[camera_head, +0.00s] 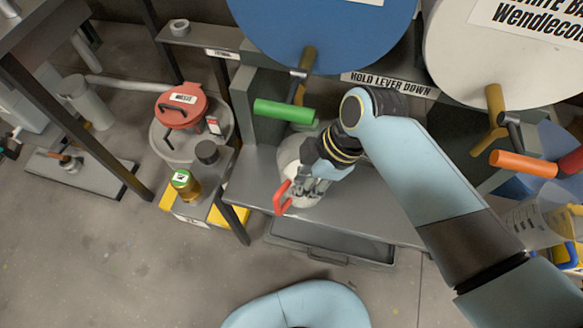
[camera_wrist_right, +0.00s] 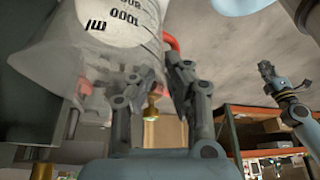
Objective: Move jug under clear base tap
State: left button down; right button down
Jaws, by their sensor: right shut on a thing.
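The jug (camera_head: 289,155) is pale, with a red handle (camera_head: 281,198), and sits at the grey shelf below the blue drum. My right gripper (camera_head: 305,188) is shut on the jug at its handle side and hides much of it. In the right wrist view the jug (camera_wrist_right: 105,25) shows "1000 ml" markings beside the fingers (camera_wrist_right: 158,100). A tap with a green lever (camera_head: 285,111) hangs from the blue drum, just above the jug in the picture. I cannot read which drum is clear base. My left gripper (camera_wrist_right: 268,72) shows small in the right wrist view, its fingers unclear.
A white-labelled drum (camera_head: 450,60) with an orange tap lever (camera_head: 523,164) is at right. A clear jug with a blue handle (camera_head: 540,218) stands there. A red-lidded waste bin (camera_head: 181,108) and a gold container (camera_head: 186,187) are left. A grey tray (camera_head: 330,243) lies below the shelf.

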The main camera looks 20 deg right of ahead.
jog(key=shift+w+a+f, duration=0.2)
jog(key=shift+w+f, duration=0.05)
jog(key=shift+w, duration=0.35)
jog(key=shift+w+a+f, duration=0.15)
jog(key=shift+w+f, duration=0.05)
jog(key=shift+w, duration=0.45)
jog(key=shift+w+a+f, duration=0.2)
jog(key=shift+w+f, duration=0.05)
jog(key=shift+w, duration=0.35)
jog(key=shift+b, duration=0.3)
jog(key=c, duration=1.4)
grip_release()
jog(key=shift+f, duration=0.15)
jog(key=shift+o, duration=0.2)
jog(key=w+p+v, duration=0.1)
jog(key=p+v, duration=0.5)
jog(key=s+d+p, duration=0.2)
jog(key=s+d, duration=0.2)
jog(key=d, duration=0.7)
jog(key=shift+s+f, duration=0.3)
jog(key=shift+f, duration=0.05)
